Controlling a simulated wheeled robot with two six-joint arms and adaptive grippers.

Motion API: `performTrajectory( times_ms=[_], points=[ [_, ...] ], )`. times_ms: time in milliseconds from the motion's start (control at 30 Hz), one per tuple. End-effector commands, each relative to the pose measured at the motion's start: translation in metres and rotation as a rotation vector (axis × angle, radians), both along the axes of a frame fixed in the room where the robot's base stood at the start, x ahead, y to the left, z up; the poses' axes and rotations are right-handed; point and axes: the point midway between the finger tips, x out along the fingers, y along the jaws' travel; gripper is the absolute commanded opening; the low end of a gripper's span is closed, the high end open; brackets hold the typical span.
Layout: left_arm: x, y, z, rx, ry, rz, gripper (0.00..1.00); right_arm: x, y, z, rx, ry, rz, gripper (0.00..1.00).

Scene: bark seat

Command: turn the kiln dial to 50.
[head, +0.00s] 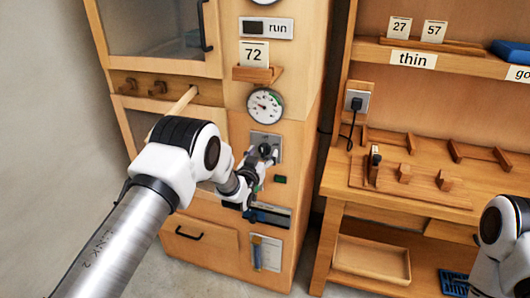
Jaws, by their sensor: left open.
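The kiln cabinet (307,140) is a tall wooden body with a round white gauge (265,106) on its front. Its needle is too small to read exactly. Below the gauge is a grey metal plate (258,136), where the dial seems to sit. My left gripper (265,154) is open in front of this plate and hides most of the dial area. I cannot tell whether its fingers touch the dial or stand around it. My right gripper is out of view; part of that arm shows at the lower right.
A small dark green indicator (280,179) and a blue-and-dark slot (268,215) lie close below my left gripper. A wooden rod (180,100) sticks out at left. The workbench (335,180) with wooden blocks stands at right. An open tray (372,259) sits below it.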

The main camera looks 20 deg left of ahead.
Motion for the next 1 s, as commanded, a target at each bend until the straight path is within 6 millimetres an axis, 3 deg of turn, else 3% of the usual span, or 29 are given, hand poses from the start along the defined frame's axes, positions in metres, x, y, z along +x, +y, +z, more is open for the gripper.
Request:
performTrajectory(
  times_ms=[100, 333, 367, 500, 533, 1000],
  points=[
    [0.0101, 0.0001, -0.0004, 0.000, 0.000, 0.001, 0.68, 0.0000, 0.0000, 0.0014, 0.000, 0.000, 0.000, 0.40],
    [0.0117, 0.0002, -0.0010, -0.001, 0.002, 0.001, 0.68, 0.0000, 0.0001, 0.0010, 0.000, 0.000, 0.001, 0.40],
    [0.0116, 0.0002, -0.0010, -0.001, 0.002, 0.001, 0.61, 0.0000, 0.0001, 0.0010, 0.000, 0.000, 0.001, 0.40],
    [0.0115, 0.0001, -0.0011, -0.001, 0.002, 0.001, 0.12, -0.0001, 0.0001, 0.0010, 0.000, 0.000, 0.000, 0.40],
    [0.0115, 0.0001, -0.0011, -0.001, 0.002, 0.001, 0.10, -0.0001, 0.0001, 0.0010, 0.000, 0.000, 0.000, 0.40],
    [0.0114, -0.0002, -0.0033, 0.064, 0.000, 0.001, 0.09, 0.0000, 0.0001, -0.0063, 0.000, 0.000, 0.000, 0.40]
  ],
)
